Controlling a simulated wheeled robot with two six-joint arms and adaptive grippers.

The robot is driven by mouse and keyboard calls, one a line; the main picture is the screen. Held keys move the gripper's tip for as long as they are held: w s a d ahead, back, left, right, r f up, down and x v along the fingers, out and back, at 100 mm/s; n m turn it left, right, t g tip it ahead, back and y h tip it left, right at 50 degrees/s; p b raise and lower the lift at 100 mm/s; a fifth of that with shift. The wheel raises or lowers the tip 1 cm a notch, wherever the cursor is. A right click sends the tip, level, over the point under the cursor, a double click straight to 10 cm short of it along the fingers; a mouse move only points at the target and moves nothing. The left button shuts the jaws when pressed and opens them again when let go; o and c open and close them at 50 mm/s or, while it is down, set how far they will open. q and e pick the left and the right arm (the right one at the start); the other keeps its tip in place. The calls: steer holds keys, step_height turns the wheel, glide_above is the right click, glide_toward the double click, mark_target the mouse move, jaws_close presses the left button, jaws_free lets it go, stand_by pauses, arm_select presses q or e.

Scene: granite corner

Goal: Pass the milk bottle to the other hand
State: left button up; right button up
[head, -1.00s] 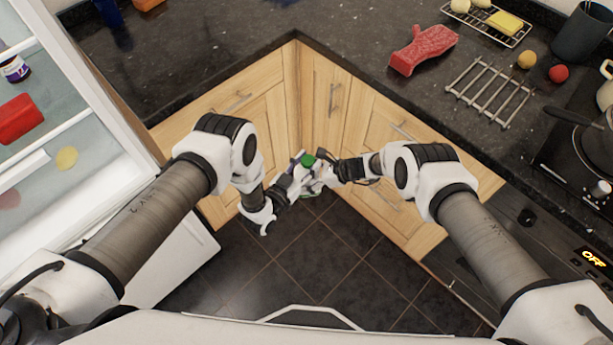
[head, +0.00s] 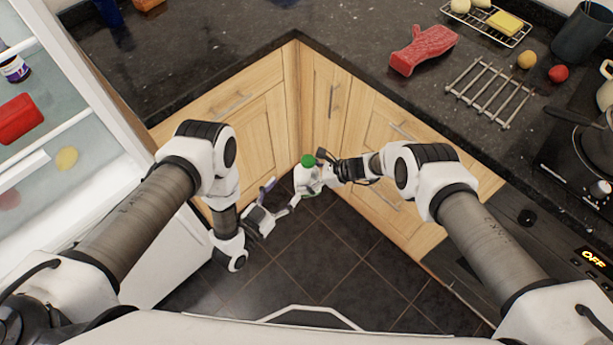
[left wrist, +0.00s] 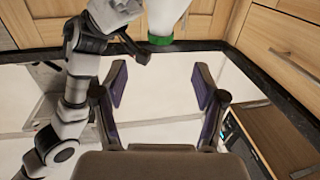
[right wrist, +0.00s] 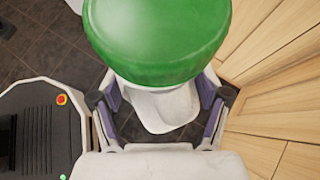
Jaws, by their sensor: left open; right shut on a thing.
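The milk bottle is white with a green cap. In the head view the bottle (head: 307,181) is held in the air by my right gripper (head: 323,176), in front of the corner cupboards. In the right wrist view its green cap (right wrist: 157,35) fills the top, and its white body (right wrist: 165,108) lies between the fingers of my right gripper (right wrist: 160,115). My left gripper (head: 280,199) is open and empty, apart from the bottle, to its lower left. In the left wrist view the bottle's cap (left wrist: 160,40) shows beyond the open fingers of my left gripper (left wrist: 160,95).
The dark counter (head: 300,25) runs along the corner. A red oven mitt (head: 423,49) and a metal rack (head: 493,92) lie on it. An open fridge (head: 110,130) stands at the left. The tiled floor (head: 320,255) below the grippers is clear.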

arm_select(q)
steer(key=s+a+f+n+g+y, duration=0.2)
steer(key=s+a+f+g+y, duration=0.15)
steer(key=s+f+g, duration=0.4)
steer(key=s+a+f+n+g+y, duration=0.1)
steer(key=s+a+f+g+y, duration=0.3)
steer(key=s, duration=0.5)
steer(key=s+a+r+n+g+y, duration=0.25)
steer(key=s+a+r+g, duration=0.25)
steer(key=s+a+r, duration=0.35)
steer(key=w+r+n+t, duration=0.1)
steer(key=w+r, duration=0.2)
steer(key=r, duration=0.2)
steer(key=shift+d+r+h, duration=0.15)
steer(key=shift+d+h, duration=0.25)
steer(key=shift+d, duration=0.05)
